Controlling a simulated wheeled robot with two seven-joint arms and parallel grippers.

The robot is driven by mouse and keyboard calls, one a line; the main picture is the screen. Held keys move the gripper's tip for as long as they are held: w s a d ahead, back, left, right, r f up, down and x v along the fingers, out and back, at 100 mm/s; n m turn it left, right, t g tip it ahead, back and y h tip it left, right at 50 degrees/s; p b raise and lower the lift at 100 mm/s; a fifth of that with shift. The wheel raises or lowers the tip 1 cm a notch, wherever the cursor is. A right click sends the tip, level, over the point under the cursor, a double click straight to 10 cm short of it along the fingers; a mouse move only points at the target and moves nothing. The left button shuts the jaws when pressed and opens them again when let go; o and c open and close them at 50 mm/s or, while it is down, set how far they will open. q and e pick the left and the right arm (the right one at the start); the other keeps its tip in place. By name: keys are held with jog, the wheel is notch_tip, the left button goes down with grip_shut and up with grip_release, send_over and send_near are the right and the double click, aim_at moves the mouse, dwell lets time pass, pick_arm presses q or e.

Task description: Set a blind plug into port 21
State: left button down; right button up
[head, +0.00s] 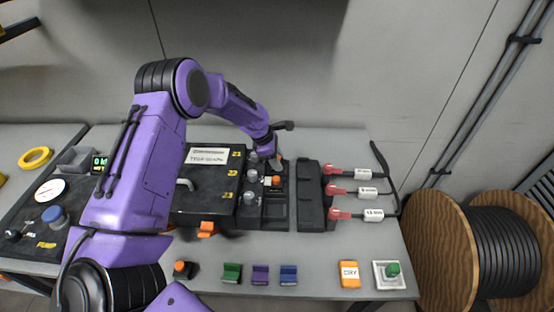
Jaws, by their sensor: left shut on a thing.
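The black closure box (205,205) stands on the bench with yellow labels 21, 22 and 23 down its right side. A row of ports with grey round caps (250,198) runs beside the labels. My left gripper (275,162) is at the far end of this row, near label 21, pointing down. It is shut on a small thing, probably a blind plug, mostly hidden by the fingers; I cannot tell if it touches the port. An orange-topped black plug (276,181) sits just in front of the gripper. Another orange-topped black piece (183,269) lies at the bench front. My right gripper is out of view.
A black block (311,198) and several red-tipped cables with white tags (366,191) lie right of the ports. Green (231,273), purple (260,275) and blue (288,275) pieces, an orange DRY block (348,274) and a green button (392,269) line the front.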

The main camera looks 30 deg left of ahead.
pick_arm(q)
jog(key=shift+f, duration=0.1)
dwell(0.3)
jog(key=shift+c, duration=2.4)
grip_release()
jog(key=shift+s, duration=0.1)
jog(key=b+v, duration=0.1)
jog(key=v, duration=0.9)
jog(key=shift+r, duration=0.2)
jog(key=shift+a, duration=0.1)
